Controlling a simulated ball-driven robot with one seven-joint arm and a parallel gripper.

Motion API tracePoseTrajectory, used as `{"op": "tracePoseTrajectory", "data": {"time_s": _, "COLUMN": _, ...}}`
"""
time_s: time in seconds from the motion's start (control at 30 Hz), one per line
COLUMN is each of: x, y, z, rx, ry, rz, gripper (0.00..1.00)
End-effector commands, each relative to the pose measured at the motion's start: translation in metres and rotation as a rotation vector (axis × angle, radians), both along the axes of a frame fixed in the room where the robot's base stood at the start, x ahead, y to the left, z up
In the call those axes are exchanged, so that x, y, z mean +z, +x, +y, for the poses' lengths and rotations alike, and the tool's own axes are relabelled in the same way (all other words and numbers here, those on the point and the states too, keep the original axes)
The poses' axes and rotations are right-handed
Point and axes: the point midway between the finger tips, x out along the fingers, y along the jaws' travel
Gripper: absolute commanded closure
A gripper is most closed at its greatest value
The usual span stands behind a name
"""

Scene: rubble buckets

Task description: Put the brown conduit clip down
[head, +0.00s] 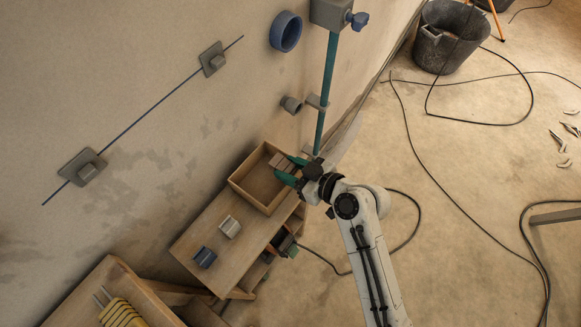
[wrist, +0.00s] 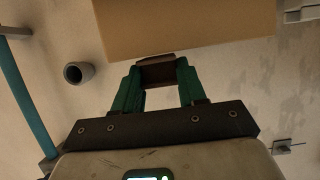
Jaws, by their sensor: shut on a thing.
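My gripper (head: 285,169) reaches from the right to the open wooden box on the shelf. Its two teal fingers are shut on the brown conduit clip (wrist: 158,72). In the wrist view the clip sits between the fingertips (wrist: 159,82), just below the edge of a plain wooden surface (wrist: 185,30). In the head view the clip (head: 280,163) shows at the right end of the box (head: 244,193), partly hidden by the fingers. I cannot tell whether it touches the box. The visible left part of the box is empty.
A pale grey clip (head: 229,227) and a blue clip (head: 204,257) lie on the shelf (head: 192,233) in front of the box. A teal pipe (head: 327,85) runs down the wall beside my gripper. A grey pipe stub (head: 291,104) sticks out above the box.

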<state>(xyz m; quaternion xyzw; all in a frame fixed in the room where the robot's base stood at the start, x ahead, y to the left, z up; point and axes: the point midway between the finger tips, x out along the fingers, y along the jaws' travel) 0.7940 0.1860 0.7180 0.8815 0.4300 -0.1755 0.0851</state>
Motion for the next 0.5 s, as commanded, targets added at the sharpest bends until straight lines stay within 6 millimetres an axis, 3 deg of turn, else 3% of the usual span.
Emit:
{"op": "tracePoseTrajectory", "data": {"time_s": 0.47, "x": -0.0103, "y": -0.0002, "z": 0.0001, "rx": 0.0, "ry": 0.0, "rz": 0.0, "gripper": 0.96}}
{"op": "tracePoseTrajectory", "data": {"time_s": 0.5, "x": -0.0103, "y": -0.0002, "z": 0.0001, "rx": 0.0, "ry": 0.0, "rz": 0.0, "gripper": 0.57}}
